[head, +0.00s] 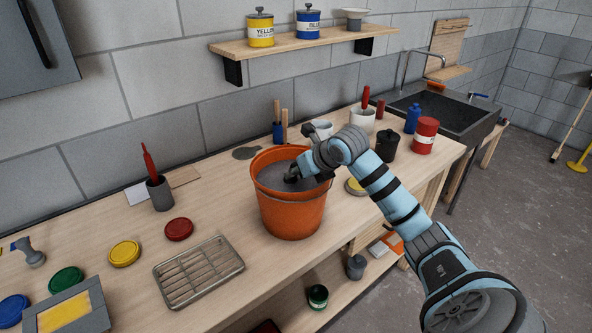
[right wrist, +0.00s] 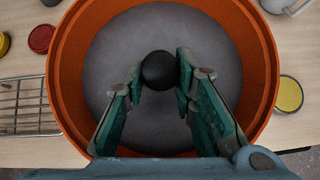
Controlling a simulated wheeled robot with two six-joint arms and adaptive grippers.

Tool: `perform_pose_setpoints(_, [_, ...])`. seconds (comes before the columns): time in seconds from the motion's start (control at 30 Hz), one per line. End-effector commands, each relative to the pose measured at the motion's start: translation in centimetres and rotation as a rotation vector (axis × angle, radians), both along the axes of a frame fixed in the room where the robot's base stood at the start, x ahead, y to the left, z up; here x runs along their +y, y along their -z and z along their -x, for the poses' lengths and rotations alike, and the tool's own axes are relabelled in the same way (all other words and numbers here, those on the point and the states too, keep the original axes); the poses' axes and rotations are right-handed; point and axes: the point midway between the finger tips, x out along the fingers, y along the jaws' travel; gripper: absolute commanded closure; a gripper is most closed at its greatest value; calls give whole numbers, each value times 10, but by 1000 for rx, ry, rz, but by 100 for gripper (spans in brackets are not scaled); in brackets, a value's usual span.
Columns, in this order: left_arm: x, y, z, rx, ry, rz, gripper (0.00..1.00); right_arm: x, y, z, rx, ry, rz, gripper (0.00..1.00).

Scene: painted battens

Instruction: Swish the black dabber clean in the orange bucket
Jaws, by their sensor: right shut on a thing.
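The orange bucket (head: 290,215) stands on the wooden bench and holds grey liquid (head: 270,178). My right gripper (head: 293,176) reaches over its rim from the right and points down into it. In the right wrist view, the gripper is shut on the black dabber (right wrist: 159,70), whose round black end shows between the fingertips, inside the bucket's rim (right wrist: 262,60). The dabber's lower part is hidden, so I cannot tell how deep it sits in the grey liquid (right wrist: 115,60). My left gripper is not in view.
A wire rack (head: 198,272) and red lid (head: 179,229) lie left of the bucket. A grey cup with a red-handled tool (head: 160,193) stands behind them. A black pot (head: 387,145) and red can (head: 425,135) stand to the right. A sink (head: 440,112) lies beyond.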

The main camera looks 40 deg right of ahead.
Motion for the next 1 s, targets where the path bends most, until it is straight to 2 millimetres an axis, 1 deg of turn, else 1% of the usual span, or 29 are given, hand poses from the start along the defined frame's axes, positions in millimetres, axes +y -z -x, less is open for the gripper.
perform_pose_setpoints(0.1, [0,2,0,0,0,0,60,0,1,3,0,-1,1,100])
perform_pose_setpoints(0.5, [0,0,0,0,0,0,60,1,-1,3,-1,-1,0,100])
perform_pose_setpoints(0.57, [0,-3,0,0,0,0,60,0,-6,4,-1,-1,1,100])
perform_pose_setpoints(0.7, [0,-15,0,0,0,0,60,0,-23,10,-1,-1,2,100])
perform_pose_setpoints(1.0, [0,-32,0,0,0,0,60,1,-56,24,-1,-1,2,100])
